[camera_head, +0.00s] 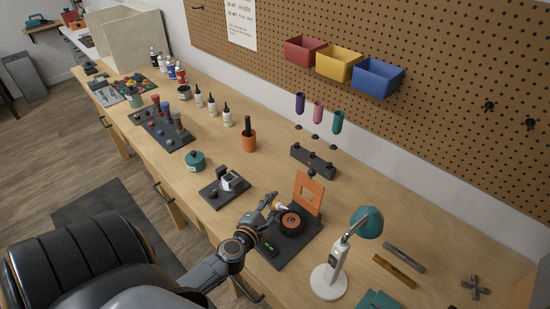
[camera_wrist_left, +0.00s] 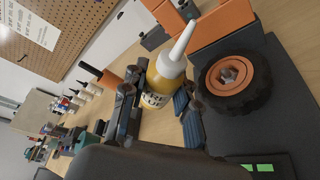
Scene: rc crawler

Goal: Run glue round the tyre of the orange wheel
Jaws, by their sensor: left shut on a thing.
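The orange wheel (camera_head: 291,221) with its black tyre lies hub up on a dark fixture (camera_head: 283,256). It also shows in the left wrist view (camera_wrist_left: 237,75), with a grey nut at its hub. My left gripper (camera_head: 265,219) is just left of the wheel. In the left wrist view (camera_wrist_left: 158,100) it is shut on a glue bottle (camera_wrist_left: 157,84) with yellow contents and a white tapered nozzle (camera_wrist_left: 182,40). The bottle is tilted, its nozzle beside the wheel in that view; I cannot tell whether the tip touches the tyre. My right gripper is not in view.
An orange upright plate (camera_head: 308,192) stands behind the wheel. A white and teal lamp (camera_head: 332,276) stands to the right. A dark cradle (camera_head: 225,190) and a teal pot (camera_head: 195,161) lie to the left. Green lights (camera_wrist_left: 257,167) show on the fixture's front.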

